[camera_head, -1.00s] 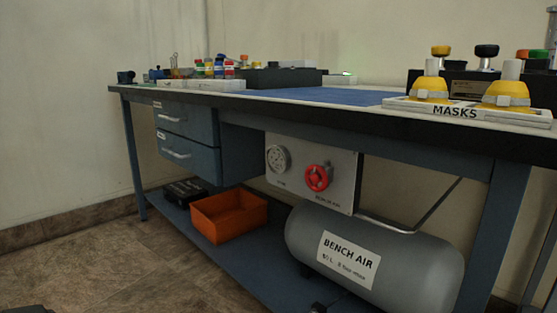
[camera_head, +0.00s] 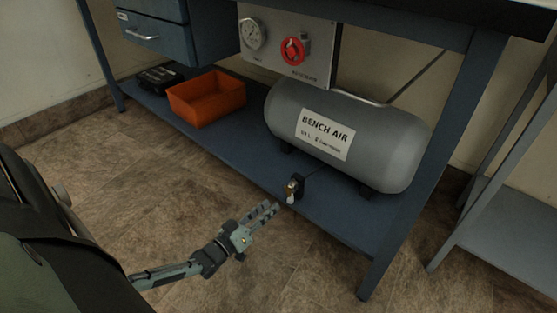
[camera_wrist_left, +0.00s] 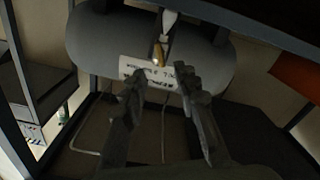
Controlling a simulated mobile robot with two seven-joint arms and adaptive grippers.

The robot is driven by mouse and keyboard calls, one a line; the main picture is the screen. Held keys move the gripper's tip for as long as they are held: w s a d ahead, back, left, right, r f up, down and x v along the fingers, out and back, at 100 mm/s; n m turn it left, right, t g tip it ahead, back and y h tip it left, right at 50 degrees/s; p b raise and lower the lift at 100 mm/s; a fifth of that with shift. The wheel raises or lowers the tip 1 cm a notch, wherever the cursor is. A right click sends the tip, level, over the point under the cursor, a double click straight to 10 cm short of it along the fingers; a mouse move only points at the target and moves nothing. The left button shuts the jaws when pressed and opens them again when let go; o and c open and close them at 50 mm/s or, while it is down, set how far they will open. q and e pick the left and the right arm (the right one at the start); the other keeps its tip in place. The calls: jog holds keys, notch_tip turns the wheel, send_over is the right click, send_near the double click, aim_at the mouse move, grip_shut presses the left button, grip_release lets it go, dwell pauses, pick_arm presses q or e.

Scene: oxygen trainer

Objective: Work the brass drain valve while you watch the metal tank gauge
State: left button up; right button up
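The drain valve (camera_head: 291,187), a small brass fitting with a pale tip on a dark block, sits at the front edge of the blue lower shelf. The round white-faced gauge (camera_head: 253,34) is on a grey panel behind; its needle is too small to read. My left gripper (camera_head: 270,207) is just left of and in front of the valve, fingers apart and empty, not visibly touching it. In the left wrist view, the brass piece (camera_wrist_left: 158,54) appears beyond and between the open fingertips (camera_wrist_left: 161,74). My right gripper is not in view.
The grey BENCH AIR tank (camera_head: 390,130) lies on the shelf (camera_head: 235,145) behind the valve. A red handwheel (camera_head: 295,50) is right of the gauge. An orange bin (camera_head: 207,98) stands left. A table leg (camera_head: 415,190) is right. Floor in front is clear.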

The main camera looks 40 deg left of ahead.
aim_at(286, 192)
pick_arm(q)
jog(key=w, duration=0.2)
jog(key=w+b, duration=0.1)
jog(key=w, duration=0.2)
jog(key=w+b, duration=0.1)
jog(key=w, duration=0.1)
jog(key=shift+w+d, duration=0.15)
jog(key=shift+d, duration=0.15)
grip_shut()
